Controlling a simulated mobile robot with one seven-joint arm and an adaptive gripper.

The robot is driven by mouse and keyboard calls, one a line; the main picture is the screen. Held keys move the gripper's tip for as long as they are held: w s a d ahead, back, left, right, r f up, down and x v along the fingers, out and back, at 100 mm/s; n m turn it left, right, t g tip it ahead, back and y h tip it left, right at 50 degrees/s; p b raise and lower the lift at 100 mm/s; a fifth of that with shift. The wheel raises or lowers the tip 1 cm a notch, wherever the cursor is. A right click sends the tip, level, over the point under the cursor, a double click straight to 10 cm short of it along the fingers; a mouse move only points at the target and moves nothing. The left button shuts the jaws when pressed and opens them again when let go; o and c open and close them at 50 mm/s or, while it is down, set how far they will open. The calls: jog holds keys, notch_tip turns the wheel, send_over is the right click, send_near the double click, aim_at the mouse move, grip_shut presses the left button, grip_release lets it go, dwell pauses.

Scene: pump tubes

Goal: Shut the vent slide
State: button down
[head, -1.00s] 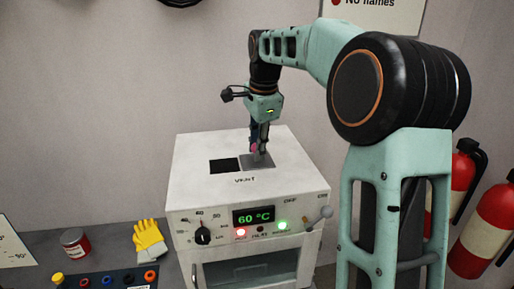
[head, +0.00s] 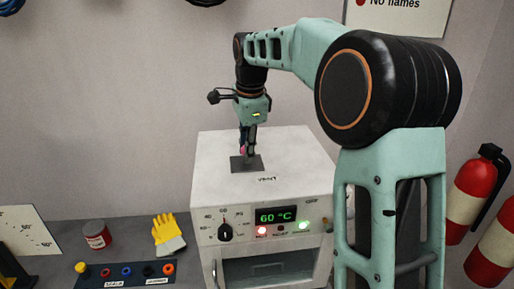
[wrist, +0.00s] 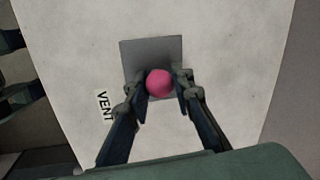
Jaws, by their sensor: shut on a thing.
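The vent slide is a grey square plate (head: 238,164) on the top of the white oven, behind the VENT label. It also shows in the wrist view (wrist: 139,51), with a round pink knob (wrist: 159,83) standing on it. My gripper (wrist: 161,88) is shut on the pink knob, with one finger on each side of it. In the head view my gripper (head: 246,150) points straight down at the plate and hides most of the knob. No black vent opening shows beside the plate in either current view.
The white oven (head: 215,183) has a front panel with a dial (head: 225,231) and a 60 °C display (head: 277,215). A yellow glove (head: 168,232) and a red tin (head: 97,234) lie to its left. Red fire extinguishers (head: 470,195) stand at the right.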

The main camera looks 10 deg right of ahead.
aim_at(248, 167)
jog(key=shift+a, duration=0.25)
jog(key=c, duration=1.7)
grip_release()
jog(key=shift+a, duration=0.15)
jog(key=shift+r, duration=0.1)
jog(key=r, duration=0.4)
jog(key=s+r, duration=0.1)
jog(key=r, duration=0.2)
jog(key=s+r, duration=0.1)
jog(key=r, duration=0.3)
jog(key=shift+s+d+r, duration=0.15)
jog(key=shift+d+r, duration=0.2)
